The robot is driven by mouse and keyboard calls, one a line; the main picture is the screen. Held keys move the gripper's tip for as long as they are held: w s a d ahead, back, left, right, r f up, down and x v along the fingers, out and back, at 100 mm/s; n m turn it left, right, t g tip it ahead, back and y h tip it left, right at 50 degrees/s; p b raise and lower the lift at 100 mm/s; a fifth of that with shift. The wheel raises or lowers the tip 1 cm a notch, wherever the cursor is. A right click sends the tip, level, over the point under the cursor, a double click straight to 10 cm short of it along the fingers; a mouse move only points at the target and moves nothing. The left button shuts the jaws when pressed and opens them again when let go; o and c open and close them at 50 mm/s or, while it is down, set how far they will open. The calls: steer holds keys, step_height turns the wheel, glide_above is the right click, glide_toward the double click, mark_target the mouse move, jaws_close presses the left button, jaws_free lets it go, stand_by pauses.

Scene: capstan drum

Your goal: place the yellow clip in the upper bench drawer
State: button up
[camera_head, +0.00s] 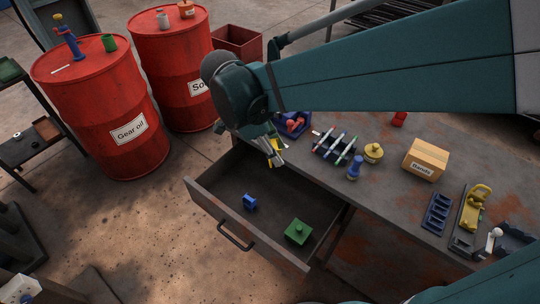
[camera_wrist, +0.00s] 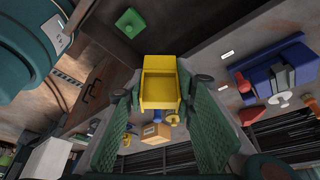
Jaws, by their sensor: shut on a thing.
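The yellow clip (camera_wrist: 160,82) is held between the fingers of my gripper (camera_wrist: 160,98) in the wrist view. In the head view, a small yellow part of the clip (camera_head: 270,146) shows beside my gripper (camera_head: 277,153), which covers some of it. The upper bench drawer (camera_head: 222,196) is pulled open. My gripper appears above the drawer's back left part, near the bench edge; the exact height is hard to tell. The drawer holds a blue piece (camera_head: 249,202) and a green block (camera_head: 298,231), with bare floor around them.
The bench top (camera_head: 385,196) carries a pen rack (camera_head: 335,146), a blue stamp-like piece (camera_head: 354,167), a yellow round piece (camera_head: 373,152), a cardboard box (camera_head: 425,159) and a blue tray (camera_head: 437,213). Red drums (camera_head: 100,105) stand at the back left.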

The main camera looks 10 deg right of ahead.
steer(key=s+a, duration=0.2)
steer(key=s, duration=0.1)
glide_above(274, 221)
steer(key=a, duration=0.2)
step_height(274, 221, down, 24)
steer(key=shift+r+m+b, duration=0.15)
steer(key=shift+m+b, duration=0.15)
steer(key=shift+d, duration=0.1)
stand_by(0.5)
steer(key=shift+f+b, duration=0.95)
steer(key=shift+f, duration=1.95)
steer(key=shift+f+b, duration=0.65)
steer(key=shift+f, duration=1.45)
steer(key=shift+f, duration=0.15)
